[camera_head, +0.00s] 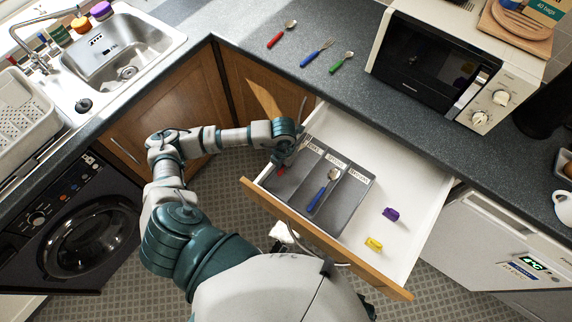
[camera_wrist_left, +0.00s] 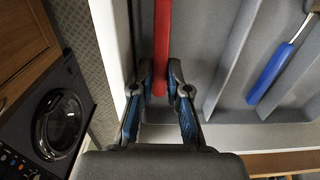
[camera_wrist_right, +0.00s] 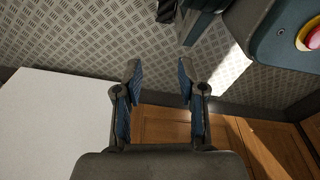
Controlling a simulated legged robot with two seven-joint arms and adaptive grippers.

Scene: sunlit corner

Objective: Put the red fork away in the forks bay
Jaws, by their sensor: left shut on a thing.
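The red fork (camera_wrist_left: 162,45) shows as a long red handle in the left wrist view; its tines are out of that view. My left gripper (camera_wrist_left: 160,88) is shut on this handle, and in the head view the gripper (camera_head: 281,165) is over the left bay of the grey tray, hiding most of the fork. The forks bay (camera_head: 284,187) appears to be this leftmost bay, though its small label is hard to read. My right gripper (camera_wrist_right: 158,70) is open and empty in the right wrist view.
A blue-handled spoon (camera_head: 321,192) lies in the middle bay. The open drawer (camera_head: 418,222) also holds a purple block (camera_head: 390,214) and a yellow block (camera_head: 374,244). A red-handled spoon (camera_head: 280,35), blue fork (camera_head: 317,53) and green spoon (camera_head: 341,62) lie on the counter by the microwave (camera_head: 430,65).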

